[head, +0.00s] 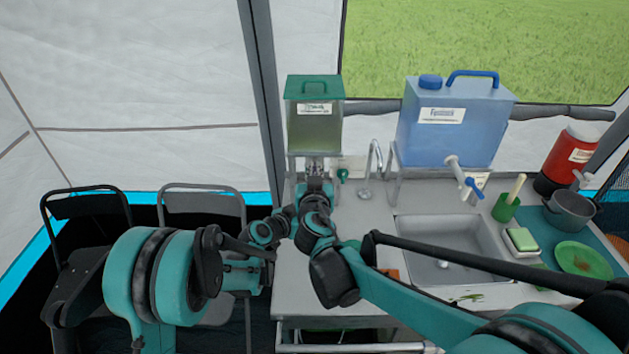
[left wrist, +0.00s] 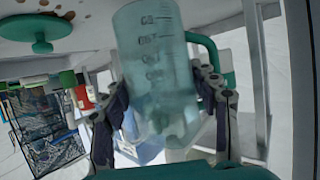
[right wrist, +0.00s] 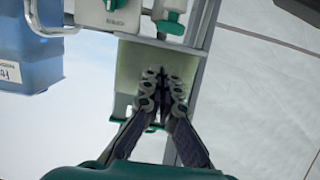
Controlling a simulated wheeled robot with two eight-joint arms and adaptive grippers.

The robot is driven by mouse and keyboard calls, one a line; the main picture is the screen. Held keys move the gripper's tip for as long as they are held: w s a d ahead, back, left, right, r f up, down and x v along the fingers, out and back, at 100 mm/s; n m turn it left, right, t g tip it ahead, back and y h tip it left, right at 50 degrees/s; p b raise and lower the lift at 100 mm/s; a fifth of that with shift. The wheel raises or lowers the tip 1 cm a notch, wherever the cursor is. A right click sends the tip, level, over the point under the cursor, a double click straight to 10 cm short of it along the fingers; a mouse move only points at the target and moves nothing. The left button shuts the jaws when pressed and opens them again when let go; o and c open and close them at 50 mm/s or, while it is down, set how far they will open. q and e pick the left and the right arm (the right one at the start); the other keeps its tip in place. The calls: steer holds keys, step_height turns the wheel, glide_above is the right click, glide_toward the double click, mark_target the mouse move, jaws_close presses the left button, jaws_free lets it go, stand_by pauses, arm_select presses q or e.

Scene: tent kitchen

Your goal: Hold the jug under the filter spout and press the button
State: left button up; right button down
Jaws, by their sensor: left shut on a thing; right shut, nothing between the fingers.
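The water filter (head: 315,128), a murky green tank with a green lid, stands on a metal frame at the back of the counter. It also shows in the right wrist view (right wrist: 132,62). My right gripper (head: 315,165) is shut and empty in front of the filter's lower part; its tips show in the right wrist view (right wrist: 162,76). A green tap-like part (right wrist: 172,20) shows beside it; I cannot tell whether the tips touch anything. The clear jug (left wrist: 155,45), with graduations and a green handle (left wrist: 210,48), is between the fingers of my left gripper (left wrist: 162,95), which is shut on it. The jug is hidden in the head view.
A blue water container (head: 455,125) with a tap stands to the right, behind the sink (head: 450,250) and faucet (head: 374,165). A green cup (head: 506,208), a pot (head: 571,212) and a green plate (head: 583,258) occupy the right side. Folding chairs (head: 203,208) stand at the left.

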steer(key=shift+f, duration=1.65)
steer(key=shift+s+f, duration=0.15)
steer(key=shift+f, duration=0.4)
steer(key=shift+s+f, duration=0.15)
steer(key=shift+f, duration=0.35)
stand_by(5.3)
